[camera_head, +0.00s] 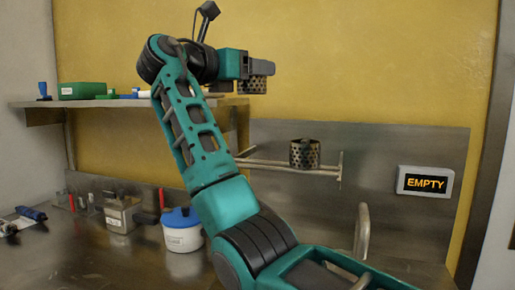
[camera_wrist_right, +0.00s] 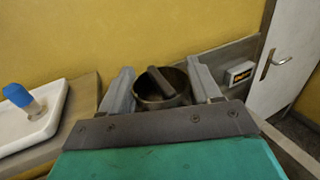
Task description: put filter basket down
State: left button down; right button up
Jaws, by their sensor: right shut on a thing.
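My right gripper (camera_head: 246,68) is shut on a dark perforated metal filter basket (camera_head: 257,83). It holds the basket up in front of the yellow wall, above the level of the shelf. In the right wrist view the round basket (camera_wrist_right: 153,98) sits between the two grey fingers of my right gripper (camera_wrist_right: 160,92), with a dark bar across its open top. A second perforated basket (camera_head: 304,153) stands on a metal rail rack (camera_head: 270,164) on the back wall, lower and to the right. My left gripper is out of view.
A wall shelf (camera_head: 90,102) at left carries a green box (camera_head: 82,91). Below, a white pot with blue lid (camera_head: 182,232) and a metal canister (camera_head: 121,214) stand on the counter. A sign reading EMPTY (camera_head: 426,183) and a curved metal pipe (camera_head: 362,230) are at right.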

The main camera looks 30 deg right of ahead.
notch_tip(320, 180, down, 14)
jog(key=b, duration=0.2)
jog(key=shift+r, duration=0.2)
jog(key=shift+f, duration=0.1)
jog(key=o, duration=1.3)
jog(key=shift+f, duration=0.1)
jog(key=shift+o, duration=0.2)
jog(key=v, duration=1.2)
